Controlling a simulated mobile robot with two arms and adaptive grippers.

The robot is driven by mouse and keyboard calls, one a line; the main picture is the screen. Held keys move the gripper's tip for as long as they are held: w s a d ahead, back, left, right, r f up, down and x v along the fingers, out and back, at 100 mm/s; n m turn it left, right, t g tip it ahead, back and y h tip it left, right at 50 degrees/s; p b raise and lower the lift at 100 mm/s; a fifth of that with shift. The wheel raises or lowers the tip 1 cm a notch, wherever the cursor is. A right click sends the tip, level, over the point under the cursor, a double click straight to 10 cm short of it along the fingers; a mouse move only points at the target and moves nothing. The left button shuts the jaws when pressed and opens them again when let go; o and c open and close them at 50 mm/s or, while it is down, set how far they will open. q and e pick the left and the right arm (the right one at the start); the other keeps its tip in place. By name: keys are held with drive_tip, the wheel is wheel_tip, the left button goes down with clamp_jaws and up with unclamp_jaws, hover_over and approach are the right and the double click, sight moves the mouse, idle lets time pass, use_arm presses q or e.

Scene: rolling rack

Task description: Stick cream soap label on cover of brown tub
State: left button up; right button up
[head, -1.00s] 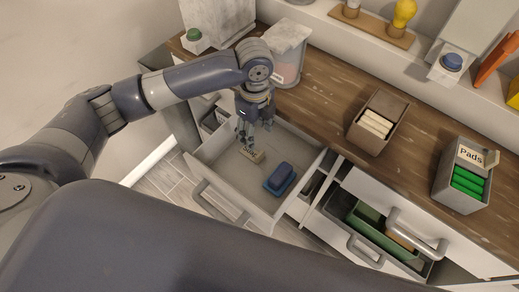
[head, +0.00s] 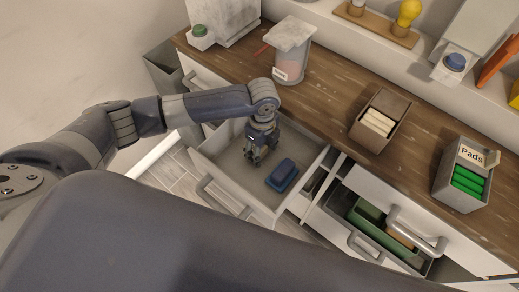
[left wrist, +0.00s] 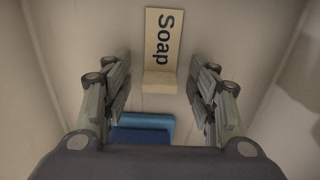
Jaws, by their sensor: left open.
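The cream label (left wrist: 160,45) reading "Soap" lies on the floor of the open drawer (head: 228,163) in the left wrist view, with a small ledge at its near end. In the head view my left gripper (head: 257,163) hides most or all of it. My left gripper (left wrist: 160,95) is open, its fingers either side of the label's near end, apart from it and holding nothing. The brown tub (head: 366,138), holding cream bars, stands on the wooden counter to the right. My right gripper is not in view.
A blue block (head: 282,173) lies in the drawer beside my gripper; it also shows in the left wrist view (left wrist: 142,132). The drawer walls are close around. A tub labelled "Pads" (head: 456,190) with green rolls and a lidded canister (head: 292,60) stand on the counter.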

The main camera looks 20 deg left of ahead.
use_arm(q)
drive_tip(key=c, duration=0.9)
drive_tip(key=shift+r, duration=0.15)
